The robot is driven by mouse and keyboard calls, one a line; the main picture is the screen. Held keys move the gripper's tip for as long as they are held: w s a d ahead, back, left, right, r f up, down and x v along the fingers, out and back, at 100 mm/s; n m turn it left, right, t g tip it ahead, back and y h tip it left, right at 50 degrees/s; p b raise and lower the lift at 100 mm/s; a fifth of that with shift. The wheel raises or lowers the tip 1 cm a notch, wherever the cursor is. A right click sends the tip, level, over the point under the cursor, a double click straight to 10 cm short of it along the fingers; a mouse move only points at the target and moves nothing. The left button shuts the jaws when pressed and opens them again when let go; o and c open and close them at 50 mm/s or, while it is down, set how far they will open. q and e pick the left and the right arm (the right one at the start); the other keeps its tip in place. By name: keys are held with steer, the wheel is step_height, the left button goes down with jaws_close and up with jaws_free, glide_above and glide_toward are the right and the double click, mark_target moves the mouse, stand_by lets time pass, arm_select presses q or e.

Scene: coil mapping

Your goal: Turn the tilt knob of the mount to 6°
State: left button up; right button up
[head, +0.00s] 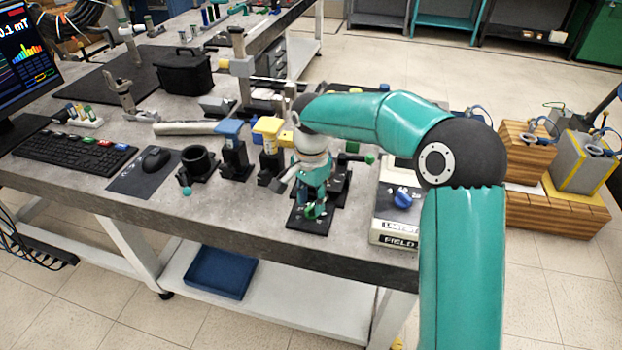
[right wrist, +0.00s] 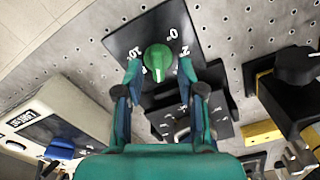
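The green knob (right wrist: 158,60) sits on a black plate (right wrist: 125,40) with white marks around it in the right wrist view. A pale mark shows on the knob's lower part; I cannot read its exact setting. My right gripper (right wrist: 160,72) is open, with one fingertip on each side of the knob and small gaps visible. In the head view the green knob (head: 314,211) lies on its black plate (head: 307,226) near the table's front edge. There my right gripper (head: 316,184) points down over it and partly hides the mount. My left gripper is not in view.
A grey box with a blue knob (head: 403,199), labelled FIELD, stands right of the mount. Blue-topped (head: 229,128) and yellow-topped (head: 268,126) black holders stand to the left. A black ring holder (head: 198,162), mouse (head: 155,158) and keyboard (head: 72,151) lie further left.

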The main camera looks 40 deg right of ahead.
step_height(320, 180, up, 11)
stand_by(0.4)
stand_by(0.4)
